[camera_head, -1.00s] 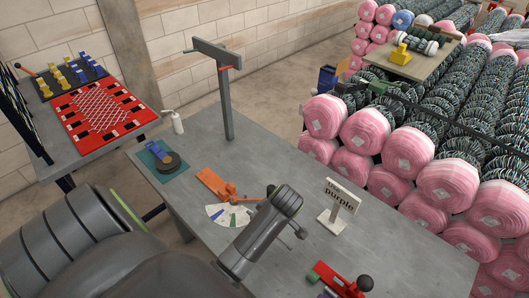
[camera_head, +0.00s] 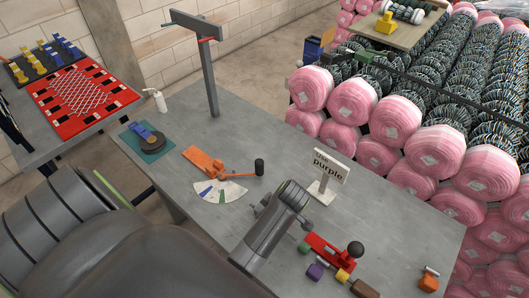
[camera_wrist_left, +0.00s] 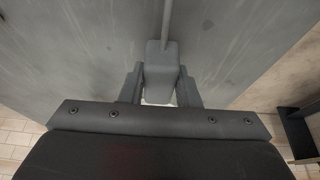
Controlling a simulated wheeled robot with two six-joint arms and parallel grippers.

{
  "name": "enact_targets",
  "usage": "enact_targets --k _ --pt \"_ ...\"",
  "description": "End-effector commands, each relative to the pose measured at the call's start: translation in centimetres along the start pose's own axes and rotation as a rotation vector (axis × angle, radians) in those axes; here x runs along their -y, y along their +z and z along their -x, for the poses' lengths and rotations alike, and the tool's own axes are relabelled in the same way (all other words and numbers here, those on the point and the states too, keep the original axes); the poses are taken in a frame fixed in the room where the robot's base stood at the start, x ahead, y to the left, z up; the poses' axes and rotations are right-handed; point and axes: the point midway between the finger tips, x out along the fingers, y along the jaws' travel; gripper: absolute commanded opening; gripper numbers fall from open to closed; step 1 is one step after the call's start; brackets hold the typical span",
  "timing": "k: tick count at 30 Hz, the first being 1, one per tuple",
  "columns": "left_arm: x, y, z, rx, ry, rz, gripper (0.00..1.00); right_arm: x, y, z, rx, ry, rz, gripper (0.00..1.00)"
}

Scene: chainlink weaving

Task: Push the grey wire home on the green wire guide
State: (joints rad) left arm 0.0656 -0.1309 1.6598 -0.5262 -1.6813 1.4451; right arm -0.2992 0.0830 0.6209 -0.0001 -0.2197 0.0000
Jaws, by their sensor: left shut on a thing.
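In the wrist view my left gripper (camera_wrist_left: 162,88) is shut on a grey block (camera_wrist_left: 163,70). A thin grey rod (camera_wrist_left: 166,22) runs away from the block's far end. I cannot tell whether this is the grey wire. A grey post (camera_head: 211,85) with a crossbar stands at the back. My right gripper is out of view.
An orange lever tool (camera_head: 203,160), a fan-shaped chart (camera_head: 210,190) and a "purple" sign (camera_head: 330,167) stand on the table (camera_head: 390,235). A red fixture (camera_head: 325,248) and several small coloured blocks lie front right. Pink-ended rolls (camera_head: 355,98) fill the right.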

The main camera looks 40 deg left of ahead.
Motion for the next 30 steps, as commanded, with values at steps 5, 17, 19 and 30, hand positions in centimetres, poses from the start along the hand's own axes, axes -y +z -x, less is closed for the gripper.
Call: enact_targets --k 5,17,19,30 --pt "0.0 0.18 -0.04 0.0 0.0 0.0 0.04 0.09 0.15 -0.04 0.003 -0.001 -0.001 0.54" --pt "0.0 0.16 -0.05 0.0 0.0 0.0 0.04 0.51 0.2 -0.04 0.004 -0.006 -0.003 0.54" --pt "0.01 0.19 -0.13 0.0 0.0 0.0 0.04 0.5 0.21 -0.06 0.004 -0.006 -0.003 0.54" --pt "0.04 0.52 -0.94 0.0 -0.001 0.0 0.04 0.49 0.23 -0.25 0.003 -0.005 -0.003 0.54"
